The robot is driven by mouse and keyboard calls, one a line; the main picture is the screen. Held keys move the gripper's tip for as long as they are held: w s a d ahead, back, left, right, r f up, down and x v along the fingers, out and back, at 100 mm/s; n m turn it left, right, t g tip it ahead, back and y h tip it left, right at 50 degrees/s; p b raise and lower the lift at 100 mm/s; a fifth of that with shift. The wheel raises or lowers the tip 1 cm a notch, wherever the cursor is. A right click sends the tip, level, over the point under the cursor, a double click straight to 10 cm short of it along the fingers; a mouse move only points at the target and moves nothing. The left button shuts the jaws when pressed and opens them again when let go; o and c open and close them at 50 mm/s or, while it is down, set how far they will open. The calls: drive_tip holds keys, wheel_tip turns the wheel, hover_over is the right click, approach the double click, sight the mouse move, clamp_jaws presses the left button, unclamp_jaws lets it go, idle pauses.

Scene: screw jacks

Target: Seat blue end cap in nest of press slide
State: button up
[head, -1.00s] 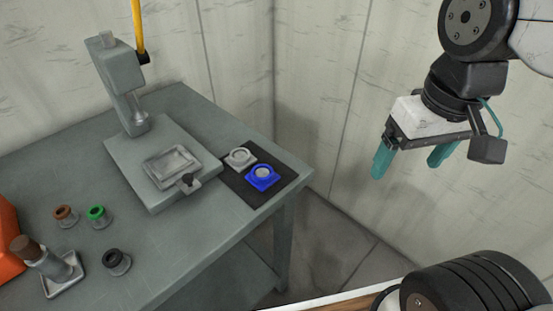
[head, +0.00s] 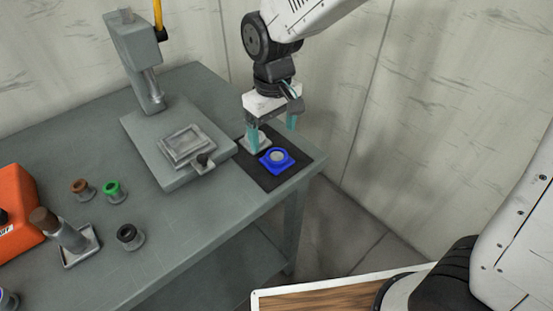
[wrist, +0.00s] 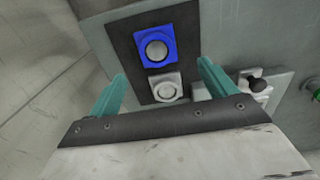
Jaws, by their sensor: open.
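The blue end cap (head: 277,160) lies on a dark mat (head: 262,178) at the table's right corner. It is a square-based piece with a round pale centre, and it also shows in the wrist view (wrist: 156,47). My gripper (head: 272,138) is open and empty above the mat, behind the blue cap in the head view. In the wrist view the fingers (wrist: 163,80) straddle the area around a grey end cap (wrist: 167,88). That grey cap is partly hidden by a finger in the head view. The press slide's square nest (head: 187,146) looks empty.
The press (head: 140,65) stands at the back, with a small dark knob (head: 202,159) at the nest's front corner. Brown (head: 81,188), green (head: 113,190) and black (head: 129,235) ringed parts stand on the left. A brown-topped cylinder (head: 66,232) and an orange case (head: 18,210) are further left. Walls stand close behind.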

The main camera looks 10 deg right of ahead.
sight(277, 156)
drive_tip(key=f, duration=0.6)
drive_tip(key=shift+s+d+f, duration=0.2)
drive_tip(key=shift+d+f, duration=0.05)
drive_tip(key=shift+d, duration=0.1)
drive_tip(key=c, duration=1.3)
drive_tip(key=shift+o, duration=0.2)
drive_tip(key=shift+r, duration=0.2)
